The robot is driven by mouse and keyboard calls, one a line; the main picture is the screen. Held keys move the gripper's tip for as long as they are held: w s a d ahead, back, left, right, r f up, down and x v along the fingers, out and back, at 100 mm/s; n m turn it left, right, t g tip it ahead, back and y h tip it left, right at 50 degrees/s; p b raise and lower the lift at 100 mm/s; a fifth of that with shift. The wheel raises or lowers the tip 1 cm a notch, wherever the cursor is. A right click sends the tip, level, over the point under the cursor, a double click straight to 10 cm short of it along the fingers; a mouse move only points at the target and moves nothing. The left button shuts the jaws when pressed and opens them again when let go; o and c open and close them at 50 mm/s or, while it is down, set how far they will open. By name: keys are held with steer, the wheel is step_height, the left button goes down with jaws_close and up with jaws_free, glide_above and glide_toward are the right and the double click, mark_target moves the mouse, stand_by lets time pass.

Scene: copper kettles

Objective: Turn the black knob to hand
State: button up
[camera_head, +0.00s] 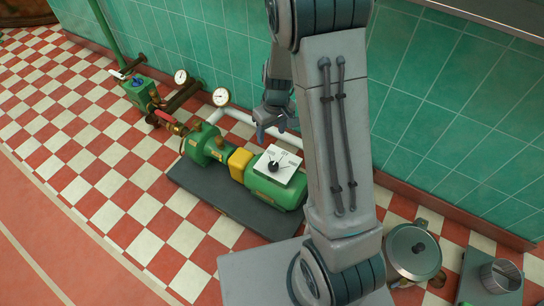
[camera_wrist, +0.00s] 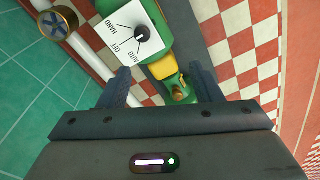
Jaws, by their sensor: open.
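The black knob (camera_wrist: 142,34) sits on a white plate (camera_wrist: 128,20) with lines to the words HAND, OFF and AUTO. I cannot tell for sure which word it points at. In the head view the knob (camera_head: 273,166) and plate (camera_head: 287,165) are on top of the green pump motor (camera_head: 272,190). My gripper (camera_head: 270,128) is in the air above and behind the plate, near the tiled wall. In the wrist view my gripper (camera_wrist: 160,72) has its fingers apart with nothing between them; the knob lies beyond the fingertips, apart from them.
The pump stands on a dark base (camera_head: 215,198) on the checkered floor. White pipe (camera_head: 240,116) and two gauges (camera_head: 221,97) run along the green tiled wall (camera_head: 210,50). A metal pot (camera_head: 412,250) stands at the right. Open floor (camera_head: 120,215) lies at the left.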

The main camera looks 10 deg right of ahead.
steer(key=n+h+p, duration=0.1)
steer(key=n, duration=0.1)
glide_above(273, 165)
step_height(273, 165, down, 10)
step_height(273, 165, down, 14)
steer(key=b, duration=0.4)
steer(key=shift+r, duration=0.2)
steer(key=c, duration=1)
